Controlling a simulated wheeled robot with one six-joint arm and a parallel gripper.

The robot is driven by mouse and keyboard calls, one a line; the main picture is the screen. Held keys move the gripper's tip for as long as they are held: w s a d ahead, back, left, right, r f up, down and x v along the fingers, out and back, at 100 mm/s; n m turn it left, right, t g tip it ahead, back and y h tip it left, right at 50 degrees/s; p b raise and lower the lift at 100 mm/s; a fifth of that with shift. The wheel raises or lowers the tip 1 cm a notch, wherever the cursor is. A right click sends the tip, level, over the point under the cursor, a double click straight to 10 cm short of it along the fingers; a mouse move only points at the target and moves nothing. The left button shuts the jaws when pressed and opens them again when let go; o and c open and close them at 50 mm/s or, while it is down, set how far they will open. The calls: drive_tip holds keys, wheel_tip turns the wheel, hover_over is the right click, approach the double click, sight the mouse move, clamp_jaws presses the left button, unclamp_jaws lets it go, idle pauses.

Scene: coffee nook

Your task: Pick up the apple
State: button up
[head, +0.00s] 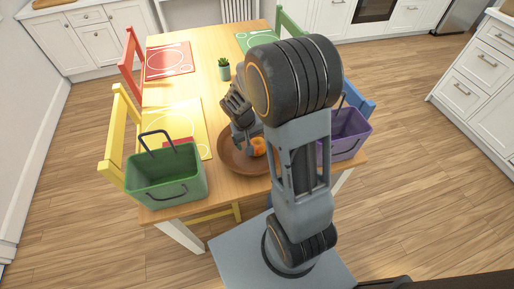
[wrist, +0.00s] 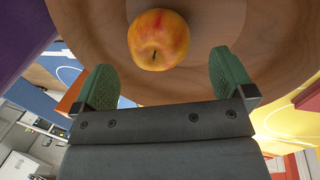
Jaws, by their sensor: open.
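An orange-red apple (wrist: 158,40) lies in a round brown wooden bowl or plate (wrist: 215,20). In the head view the apple (head: 258,147) shows near the right part of the brown dish (head: 229,153), partly covered by my arm. My gripper (wrist: 163,78) is open, with its two green-padded fingers apart. In the wrist view the apple appears just beyond the fingertips, roughly between their lines, and nothing is held. In the head view my gripper (head: 246,143) is low over the dish, beside the apple, with its fingers mostly hidden.
A green basket (head: 165,178) stands left of the dish and a purple basket (head: 350,138) stands right of it, both with raised handles. A small potted plant (head: 224,70) stands farther back on the wooden table (head: 200,88). Coloured chairs surround the table.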

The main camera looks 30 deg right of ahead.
sight(255, 143)
drive_tip(key=shift+x, duration=2.8)
drive_tip(key=shift+s, duration=0.1)
drive_tip(key=c, duration=1.1)
drive_tip(key=shift+r, duration=0.15)
